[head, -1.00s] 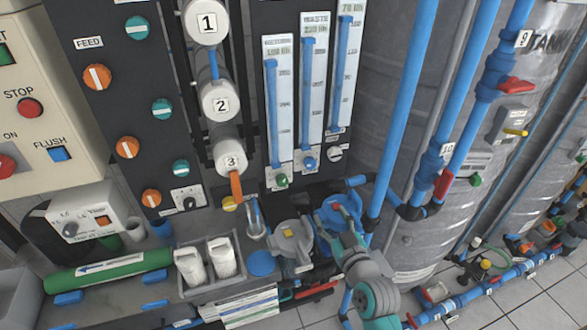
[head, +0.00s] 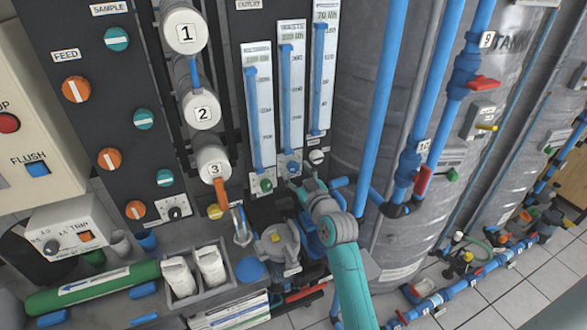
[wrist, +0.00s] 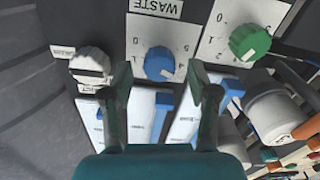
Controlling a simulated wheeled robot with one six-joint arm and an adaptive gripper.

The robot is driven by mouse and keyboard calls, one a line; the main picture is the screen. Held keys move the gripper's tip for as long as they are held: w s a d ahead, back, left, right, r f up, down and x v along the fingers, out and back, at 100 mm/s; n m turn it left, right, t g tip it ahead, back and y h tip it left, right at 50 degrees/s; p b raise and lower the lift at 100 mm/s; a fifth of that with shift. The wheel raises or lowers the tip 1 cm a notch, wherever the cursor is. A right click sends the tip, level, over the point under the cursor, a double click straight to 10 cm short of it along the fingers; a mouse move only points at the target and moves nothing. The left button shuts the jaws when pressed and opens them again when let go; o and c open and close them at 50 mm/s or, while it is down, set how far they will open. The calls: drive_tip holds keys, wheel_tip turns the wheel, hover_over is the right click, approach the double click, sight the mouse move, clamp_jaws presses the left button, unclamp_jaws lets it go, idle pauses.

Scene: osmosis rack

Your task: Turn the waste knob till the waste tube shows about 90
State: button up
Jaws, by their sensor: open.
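The blue waste knob (wrist: 160,63) is on the dark panel under the upside-down WASTE label in the wrist view. In the head view the blue knob (head: 293,167) is at the foot of the middle tube. The waste tube (head: 290,90) has a tall blue column; its display is too blurred to read surely. My gripper (wrist: 160,75) is open and empty, with one finger to each side of the blue knob in the picture. Whether the fingers touch it I cannot tell. In the head view my gripper (head: 299,184) is just below the knob, partly hidden.
A green knob (wrist: 250,42) is to the right of the blue one in the wrist view, and a white knob (wrist: 90,65) to the left, both close to my fingers. Grey pump parts (head: 276,246) and blue pipes (head: 383,110) flank my arm in the head view.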

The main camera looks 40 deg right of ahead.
drive_tip(key=shift+x, duration=1.25)
clamp_jaws()
